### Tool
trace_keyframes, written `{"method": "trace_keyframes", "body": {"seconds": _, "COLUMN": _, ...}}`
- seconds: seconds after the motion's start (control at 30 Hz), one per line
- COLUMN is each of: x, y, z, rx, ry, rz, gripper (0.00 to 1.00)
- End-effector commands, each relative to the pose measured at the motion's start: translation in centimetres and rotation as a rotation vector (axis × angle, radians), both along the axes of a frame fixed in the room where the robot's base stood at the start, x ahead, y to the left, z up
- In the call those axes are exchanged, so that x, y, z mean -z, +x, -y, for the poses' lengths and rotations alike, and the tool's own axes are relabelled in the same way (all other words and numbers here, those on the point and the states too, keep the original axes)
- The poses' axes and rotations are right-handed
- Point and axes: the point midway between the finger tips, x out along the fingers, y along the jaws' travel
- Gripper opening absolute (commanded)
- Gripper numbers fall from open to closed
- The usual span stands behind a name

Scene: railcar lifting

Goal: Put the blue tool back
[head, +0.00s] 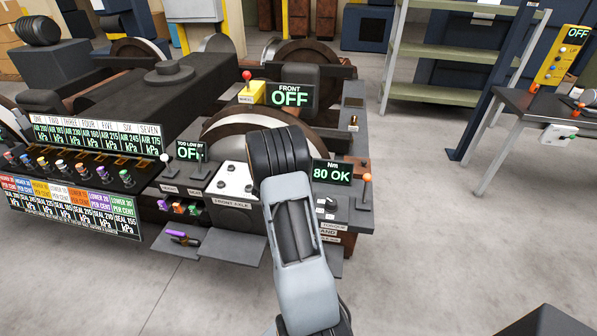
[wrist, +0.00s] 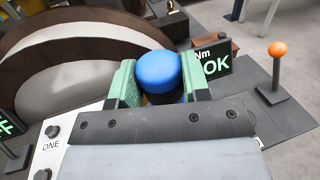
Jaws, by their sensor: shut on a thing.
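The blue tool (wrist: 158,70) shows in the wrist view as a rounded blue top with a dark part below it. My gripper (wrist: 160,84) has its green fingers shut on it, one on each side. The tool's lower end is hidden by the gripper body. In the head view my own arm covers the gripper and the tool, in front of the bench with the "Nm 80 OK" display (head: 332,172). That display also stands just behind the right finger in the wrist view (wrist: 213,62).
An orange-knobbed lever (head: 366,180) stands right of the display. A white panel with black knobs (head: 234,181) is left of my arm. A purple-handled tool (head: 183,239) lies on a low grey shelf (head: 205,247). A red-knobbed lever (head: 246,76) stands behind. Open floor lies to the right.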

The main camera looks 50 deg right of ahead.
Motion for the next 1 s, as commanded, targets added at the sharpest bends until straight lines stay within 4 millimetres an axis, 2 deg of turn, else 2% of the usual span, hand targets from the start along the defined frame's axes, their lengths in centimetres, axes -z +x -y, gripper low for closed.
{"method": "trace_keyframes", "body": {"seconds": 0.17, "x": 2.3, "y": -0.5, "z": 0.9, "rx": 0.001, "ry": 0.001, "rz": -0.003, "gripper": 0.10}}
{"method": "trace_keyframes", "body": {"seconds": 0.2, "x": 3.1, "y": -0.5, "z": 0.9, "rx": 0.001, "ry": 0.003, "rz": -0.006, "gripper": 0.05}}
{"method": "trace_keyframes", "body": {"seconds": 0.23, "x": 3.7, "y": -0.6, "z": 1.0, "rx": 0.003, "ry": 0.005, "rz": -0.008, "gripper": 0.06}}
{"method": "trace_keyframes", "body": {"seconds": 0.27, "x": 4.2, "y": -0.7, "z": 1.0, "rx": 0.005, "ry": 0.007, "rz": -0.008, "gripper": 0.00}}
{"method": "trace_keyframes", "body": {"seconds": 0.3, "x": 4.8, "y": -0.8, "z": 1.1, "rx": 0.006, "ry": 0.009, "rz": -0.010, "gripper": 0.00}}
{"method": "trace_keyframes", "body": {"seconds": 0.57, "x": 5.3, "y": -1.0, "z": 1.2, "rx": 0.011, "ry": 0.011, "rz": -0.012, "gripper": 0.00}}
{"method": "trace_keyframes", "body": {"seconds": 0.6, "x": 5.4, "y": -1.0, "z": 1.2, "rx": 0.012, "ry": 0.013, "rz": -0.015, "gripper": 0.45}}
{"method": "trace_keyframes", "body": {"seconds": 0.83, "x": 5.0, "y": -0.8, "z": 1.2, "rx": 0.009, "ry": 0.006, "rz": -0.007, "gripper": 0.67}}
{"method": "trace_keyframes", "body": {"seconds": 1.0, "x": 4.8, "y": -0.7, "z": 1.2, "rx": 0.008, "ry": 0.004, "rz": -0.004, "gripper": 0.69}}
